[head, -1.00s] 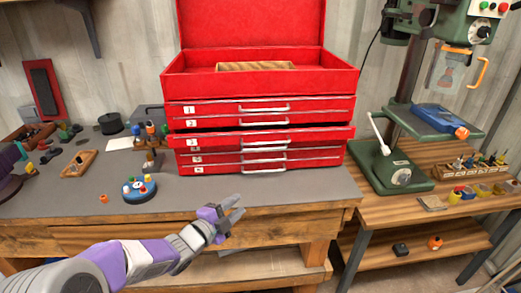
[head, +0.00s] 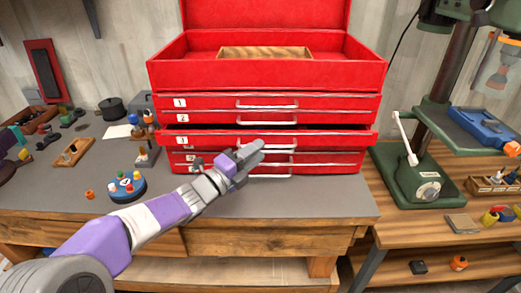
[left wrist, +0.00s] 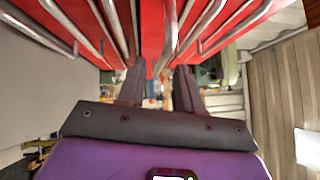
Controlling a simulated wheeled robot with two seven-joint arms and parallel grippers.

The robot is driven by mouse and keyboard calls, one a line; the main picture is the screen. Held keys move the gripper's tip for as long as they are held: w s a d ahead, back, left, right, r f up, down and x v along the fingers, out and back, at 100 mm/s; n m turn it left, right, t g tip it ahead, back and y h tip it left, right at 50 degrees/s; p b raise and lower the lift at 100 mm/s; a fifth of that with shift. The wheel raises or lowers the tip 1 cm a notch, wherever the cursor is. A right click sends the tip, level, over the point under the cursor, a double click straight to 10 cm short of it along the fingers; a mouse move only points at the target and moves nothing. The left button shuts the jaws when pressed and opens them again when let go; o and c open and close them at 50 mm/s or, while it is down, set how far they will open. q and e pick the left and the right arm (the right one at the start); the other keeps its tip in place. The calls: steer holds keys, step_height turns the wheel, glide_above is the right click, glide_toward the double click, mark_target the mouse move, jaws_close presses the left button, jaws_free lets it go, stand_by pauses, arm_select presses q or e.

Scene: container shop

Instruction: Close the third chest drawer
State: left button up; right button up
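The red tool chest (head: 265,75) stands on the workbench with its lid up.
Drawers 1 (head: 210,102) and 2 look shut. A blue round holder (head: 127,186) with coloured pegs and a small wooden tray (head: 73,153) lie on the bench to the left. A green drill press (head: 428,180) stands at the right.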

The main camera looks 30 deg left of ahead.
arm_select(q)
steer(key=shift+x, duration=0.95)
jaws_close()
